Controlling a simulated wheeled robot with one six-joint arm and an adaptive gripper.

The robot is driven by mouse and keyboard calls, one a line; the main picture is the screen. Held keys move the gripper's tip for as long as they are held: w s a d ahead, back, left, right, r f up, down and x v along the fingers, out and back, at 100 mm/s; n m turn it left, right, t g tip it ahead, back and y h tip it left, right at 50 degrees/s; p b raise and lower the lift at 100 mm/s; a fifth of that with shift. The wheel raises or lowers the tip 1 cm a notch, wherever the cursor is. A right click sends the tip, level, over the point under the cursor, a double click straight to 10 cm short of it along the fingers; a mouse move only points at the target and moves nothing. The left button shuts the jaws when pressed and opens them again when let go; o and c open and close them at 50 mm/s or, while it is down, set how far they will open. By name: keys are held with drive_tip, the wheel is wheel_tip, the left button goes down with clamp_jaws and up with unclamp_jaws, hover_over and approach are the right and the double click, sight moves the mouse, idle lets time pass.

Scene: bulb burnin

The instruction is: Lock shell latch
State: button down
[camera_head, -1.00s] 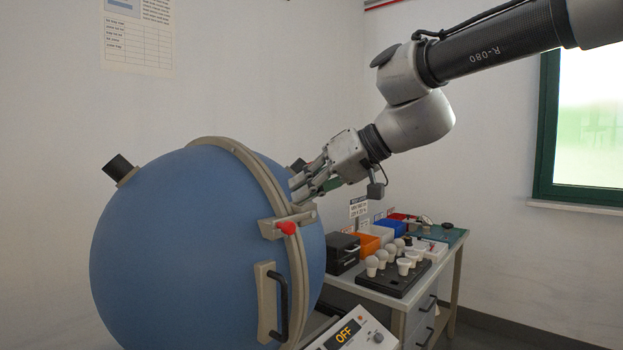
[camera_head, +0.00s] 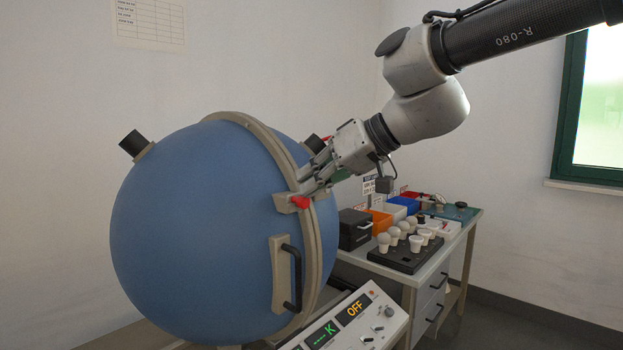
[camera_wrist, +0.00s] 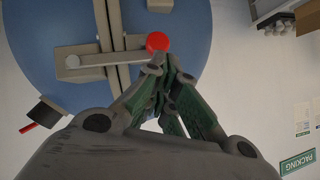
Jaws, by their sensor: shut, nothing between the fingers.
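The shell is a large blue sphere (camera_head: 205,235) with a beige seam flange (camera_head: 285,150). The latch (camera_head: 284,204) sits on the flange and ends in a red knob (camera_head: 300,202). In the wrist view the latch bar (camera_wrist: 100,59) lies across the seam, from a pivot at the left to the red knob (camera_wrist: 158,42) at the right. My gripper (camera_head: 303,191) is shut and empty. Its fingertips (camera_wrist: 165,62) are close together right beside the knob; I cannot tell whether they touch it. Part of the latch is hidden behind the fingers in the head view.
A black handle (camera_head: 292,277) stands out from the shell below the latch. A control panel (camera_head: 350,322) reading OFF is in front. The bench (camera_head: 440,268) at the right holds bulbs in a black tray (camera_head: 405,260), a black box (camera_head: 355,228) and coloured bins.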

drive_tip(key=shift+r, duration=0.1)
drive_tip(key=s+d+r, duration=0.4)
drive_tip(key=d+r, duration=0.3)
drive_tip(key=r, duration=0.2)
drive_tip(key=shift+d+r, duration=0.35)
drive_tip(key=shift+d, duration=0.05)
